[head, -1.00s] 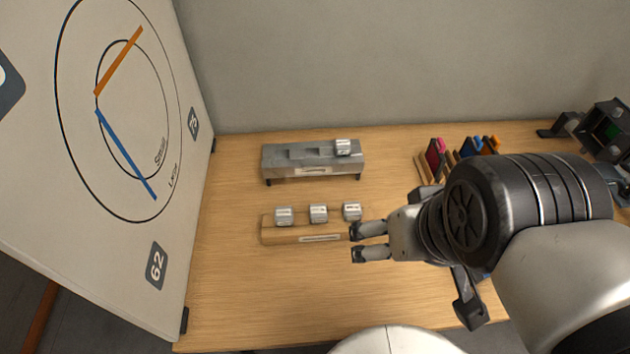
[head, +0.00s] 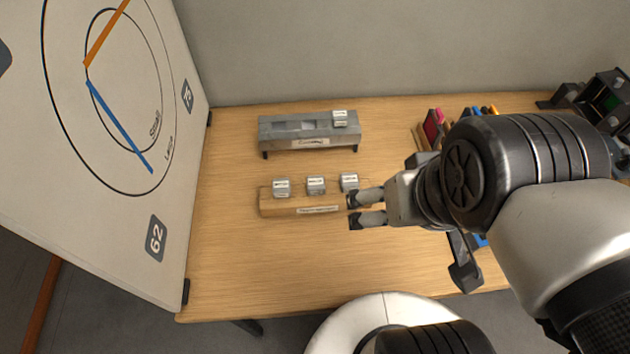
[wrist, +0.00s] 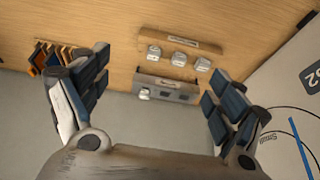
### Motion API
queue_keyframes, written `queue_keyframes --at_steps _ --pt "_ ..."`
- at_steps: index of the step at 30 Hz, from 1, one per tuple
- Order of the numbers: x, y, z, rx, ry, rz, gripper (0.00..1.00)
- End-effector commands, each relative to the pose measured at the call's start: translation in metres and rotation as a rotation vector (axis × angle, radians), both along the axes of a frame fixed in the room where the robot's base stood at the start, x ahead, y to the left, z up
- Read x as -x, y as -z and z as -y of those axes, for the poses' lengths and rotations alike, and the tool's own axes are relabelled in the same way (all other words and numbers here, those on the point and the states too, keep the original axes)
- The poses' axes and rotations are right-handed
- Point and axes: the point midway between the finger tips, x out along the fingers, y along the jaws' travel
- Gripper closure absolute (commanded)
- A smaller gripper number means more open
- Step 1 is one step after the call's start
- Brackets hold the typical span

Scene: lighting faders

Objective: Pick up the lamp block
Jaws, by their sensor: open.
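Several small silver-grey blocks with labels too small to read are in view, so I cannot tell which is the lamp block. Another block (head: 340,118) sits at the right end of a grey rack (head: 308,142) behind. My gripper (head: 354,211) is open and empty, above the table by the holder's right end in the head view. In the wrist view its spread fingers (wrist: 156,80) frame the rack and blocks, apart from them.
A big white board (head: 110,190) with circles and coloured lines stands at the left. Coloured items (head: 433,128) lie at the table's right, partly behind my arm. Dark equipment (head: 603,97) is at the far right. The table front (head: 260,270) is clear.

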Motion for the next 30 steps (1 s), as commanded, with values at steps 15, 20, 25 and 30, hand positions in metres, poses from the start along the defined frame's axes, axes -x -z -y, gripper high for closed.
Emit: queue_keyframes --at_steps 15,20,25,30 --pt "-0.023 -0.009 -0.005 -0.006 -0.005 -0.041 0.31" --pt "-0.062 -0.015 -0.014 -0.015 -0.007 -0.104 0.38" --pt "-0.106 -0.011 -0.026 -0.019 -0.008 -0.17 0.38" --pt "-0.151 0.005 -0.042 -0.02 -0.008 -0.236 0.38"
